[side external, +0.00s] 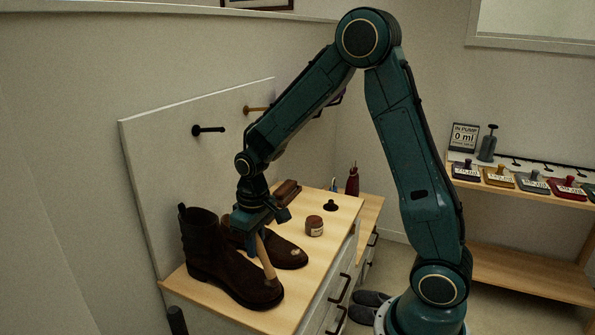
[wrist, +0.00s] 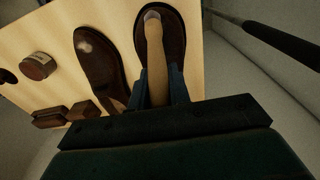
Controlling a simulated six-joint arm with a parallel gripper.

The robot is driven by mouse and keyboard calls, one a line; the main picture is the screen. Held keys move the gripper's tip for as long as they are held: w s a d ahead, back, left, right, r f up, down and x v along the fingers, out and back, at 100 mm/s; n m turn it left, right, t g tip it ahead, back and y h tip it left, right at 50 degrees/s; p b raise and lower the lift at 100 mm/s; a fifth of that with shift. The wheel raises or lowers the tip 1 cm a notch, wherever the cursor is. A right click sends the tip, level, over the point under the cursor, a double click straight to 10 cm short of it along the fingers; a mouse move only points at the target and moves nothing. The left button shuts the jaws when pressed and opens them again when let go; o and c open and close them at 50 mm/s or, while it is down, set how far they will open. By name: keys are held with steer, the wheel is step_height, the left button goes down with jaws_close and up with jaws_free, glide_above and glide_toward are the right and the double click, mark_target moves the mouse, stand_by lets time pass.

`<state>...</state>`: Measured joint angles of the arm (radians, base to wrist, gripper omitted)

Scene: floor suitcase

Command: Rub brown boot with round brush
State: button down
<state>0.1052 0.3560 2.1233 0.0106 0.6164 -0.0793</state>
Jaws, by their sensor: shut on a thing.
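A dark brown boot (side external: 207,258) stands upright at the front left of the wooden top, its toe toward the front right. It also shows in the wrist view (wrist: 176,32). A second brown boot (side external: 288,252) stands behind it, with a pale patch on its toe. My gripper (side external: 262,229) is shut on a pale wooden handle, which I take for the round brush (side external: 266,262). The handle slopes down to the near boot's toe and overlaps it in both views. I cannot tell whether it touches. The brush head is not clear; a pale patch shows at the handle's end.
A brown jar (side external: 314,226), a small dark knobbed item (side external: 331,205) and reddish-brown blocks or brushes (side external: 286,193) stand behind the boots. A white back panel (side external: 170,160) with pegs rises behind. Bare top lies right of the second boot. A shelf (side external: 520,190) stands far right.

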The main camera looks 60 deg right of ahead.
steer(key=shift+s, duration=0.75)
steer(key=shift+f, duration=0.25)
steer(key=shift+w+r, duration=0.1)
steer(key=shift+w, duration=2.3)
steer(key=shift+w+r, duration=0.3)
steer(key=shift+r, duration=0.45)
steer(key=s+f, duration=0.1)
steer(key=s, duration=0.1)
steer(key=s+f, duration=0.1)
steer(key=s, duration=0.2)
steer(key=shift+s+f, duration=0.3)
steer(key=shift+f, duration=0.1)
step_height(320, 180, up, 10)
steer(key=shift+f, duration=0.1)
